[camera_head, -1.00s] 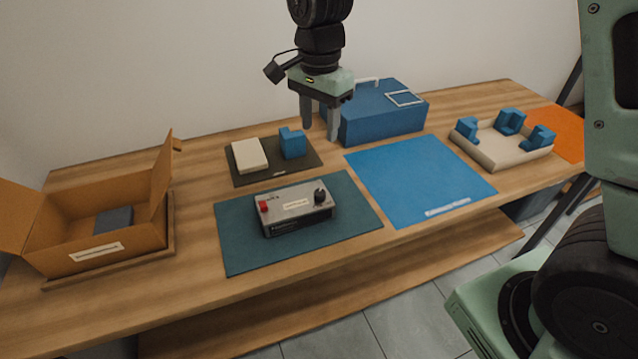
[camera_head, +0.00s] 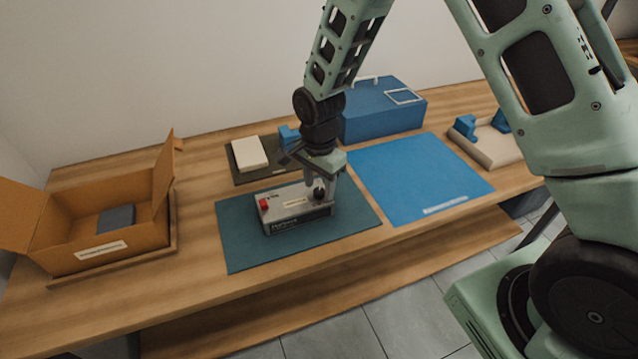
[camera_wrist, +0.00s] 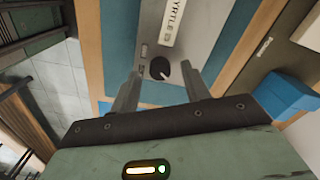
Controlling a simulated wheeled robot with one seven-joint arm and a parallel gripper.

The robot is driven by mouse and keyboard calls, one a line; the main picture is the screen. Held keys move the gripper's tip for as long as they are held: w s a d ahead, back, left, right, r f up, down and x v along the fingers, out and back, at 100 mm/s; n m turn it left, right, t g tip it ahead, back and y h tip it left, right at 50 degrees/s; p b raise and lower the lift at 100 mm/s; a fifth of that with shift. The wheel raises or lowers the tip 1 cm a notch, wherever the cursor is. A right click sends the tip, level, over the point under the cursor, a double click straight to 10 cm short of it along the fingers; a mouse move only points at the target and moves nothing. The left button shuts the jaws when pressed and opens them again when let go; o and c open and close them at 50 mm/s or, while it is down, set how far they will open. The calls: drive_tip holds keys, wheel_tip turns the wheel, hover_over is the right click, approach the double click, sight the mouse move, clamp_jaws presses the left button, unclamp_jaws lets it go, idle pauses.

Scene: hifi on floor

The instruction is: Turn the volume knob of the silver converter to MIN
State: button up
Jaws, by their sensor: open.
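The silver converter (camera_head: 290,205) sits on the dark teal mat (camera_head: 240,250), with a red switch (camera_head: 264,204) at its left end and a black volume knob (camera_head: 319,193) at its right end. In the wrist view the knob (camera_wrist: 160,68) shows a pale pointer line, and the MIN mark cannot be read. My gripper (camera_head: 320,188) points down over the right end of the converter. In the wrist view its open fingers (camera_wrist: 161,85) stand on either side of the knob, apart from it. Whether the fingertips are fully down at knob height is unclear.
An open cardboard box (camera_head: 100,225) stands at the left. Behind the converter are a cream block (camera_head: 250,153) and a blue block (camera_head: 289,134), near my gripper. A blue toolbox (camera_head: 380,108) stands at the back. The blue mat (camera_head: 415,180) is clear.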

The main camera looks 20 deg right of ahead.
drive_tip(key=shift+f, duration=0.4)
drive_tip(key=c, duration=1)
